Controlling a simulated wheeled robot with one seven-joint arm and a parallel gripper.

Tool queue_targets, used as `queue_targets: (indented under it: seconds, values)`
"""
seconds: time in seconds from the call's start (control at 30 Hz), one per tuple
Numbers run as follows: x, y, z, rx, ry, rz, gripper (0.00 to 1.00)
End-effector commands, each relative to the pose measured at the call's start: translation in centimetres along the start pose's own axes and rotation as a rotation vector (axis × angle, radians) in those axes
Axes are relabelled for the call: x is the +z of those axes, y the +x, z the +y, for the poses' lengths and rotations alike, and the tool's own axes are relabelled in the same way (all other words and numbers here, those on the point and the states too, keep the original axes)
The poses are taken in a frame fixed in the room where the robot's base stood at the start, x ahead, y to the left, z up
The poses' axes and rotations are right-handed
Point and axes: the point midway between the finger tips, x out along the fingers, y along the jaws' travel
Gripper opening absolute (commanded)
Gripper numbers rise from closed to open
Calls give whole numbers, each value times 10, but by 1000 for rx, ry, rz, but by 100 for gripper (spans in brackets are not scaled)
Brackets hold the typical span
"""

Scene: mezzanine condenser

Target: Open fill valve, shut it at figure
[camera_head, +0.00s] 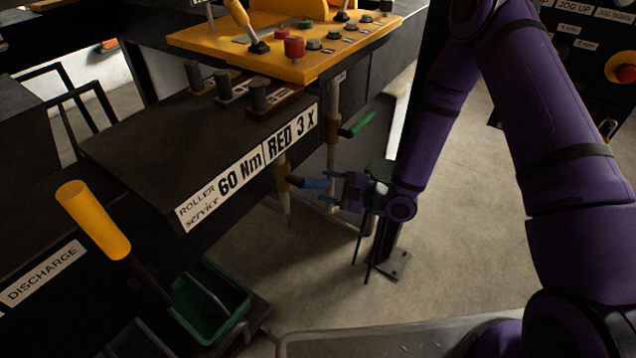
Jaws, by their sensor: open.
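Two hand valves sit on thin vertical pipes beyond the edge of the dark bench. One has a blue lever (313,183) pointing right from a brass-coloured body. The other has a green lever (357,124) pointing up and right, farther back. I cannot tell which is the fill valve; no label shows on either. My gripper (343,190) is open, just right of the blue lever's tip and below the green lever. I cannot tell whether it touches the blue lever. No gauge or figure readout can be made out.
The dark bench (150,150) bears a torque label along its edge. A yellow control panel (290,62) stands above it. A yellow handle (93,219) rises at left, near a green bin (212,300). A red button (625,73) is at far right.

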Motion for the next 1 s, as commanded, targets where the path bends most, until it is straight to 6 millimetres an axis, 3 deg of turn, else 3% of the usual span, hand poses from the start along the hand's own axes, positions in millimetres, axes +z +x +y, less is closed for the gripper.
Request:
queue_targets:
  seconds: [0.2,0.57,0.6,0.83,1.0]
  values:
    - [0,24,0,0,0,1,53]
    - [0,29,0,1,1,-1,53]
    - [0,29,0,1,1,-1,50]
    - [0,29,0,1,1,0,0]
    - [0,29,1,0,-2,-1,0]
